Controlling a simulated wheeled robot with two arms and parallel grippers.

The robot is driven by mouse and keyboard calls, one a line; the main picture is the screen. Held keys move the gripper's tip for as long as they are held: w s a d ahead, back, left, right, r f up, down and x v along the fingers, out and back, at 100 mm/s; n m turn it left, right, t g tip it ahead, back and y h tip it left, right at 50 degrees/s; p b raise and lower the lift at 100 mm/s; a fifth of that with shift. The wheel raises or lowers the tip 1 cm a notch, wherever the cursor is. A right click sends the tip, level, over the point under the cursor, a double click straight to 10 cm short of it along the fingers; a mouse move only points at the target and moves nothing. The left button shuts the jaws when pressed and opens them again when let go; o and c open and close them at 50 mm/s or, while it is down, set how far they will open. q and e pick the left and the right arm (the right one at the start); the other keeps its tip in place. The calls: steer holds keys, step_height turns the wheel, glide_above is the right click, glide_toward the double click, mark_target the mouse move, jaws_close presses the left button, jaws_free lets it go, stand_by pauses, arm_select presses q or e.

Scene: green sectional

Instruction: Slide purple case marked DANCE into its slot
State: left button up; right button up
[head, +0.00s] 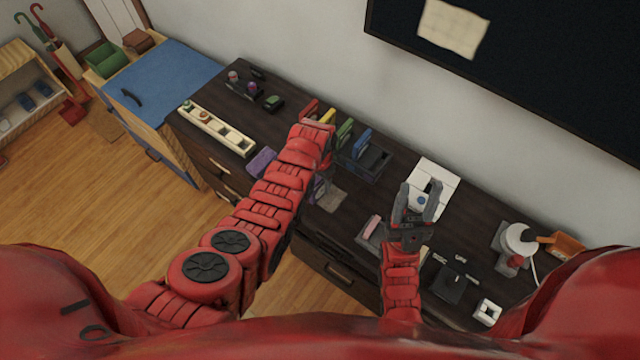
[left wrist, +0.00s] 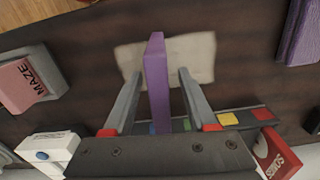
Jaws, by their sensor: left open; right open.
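A purple case (left wrist: 156,85) stands on edge between the fingers of my open left gripper (left wrist: 160,76), with a gap on both sides. No lettering shows on it. In the head view the case (head: 320,188) is mostly hidden behind my left arm. A pale mat (left wrist: 195,50) lies on the dark top beneath it. The dark rack (head: 372,162) holds red, yellow, green and blue cases; its strip of coloured squares (left wrist: 229,118) shows beyond my left fingers.
Another purple object (head: 262,162) lies left of my left arm. A pink MAZE case (left wrist: 28,82) sits in a grey holder. A long pale tray (head: 216,131), white sheets (head: 440,180) and a white device (head: 517,240) also occupy the dresser top. The wall rises behind.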

arm_select(q)
steer(key=shift+f, duration=0.15)
jaws_close()
stand_by(0.8)
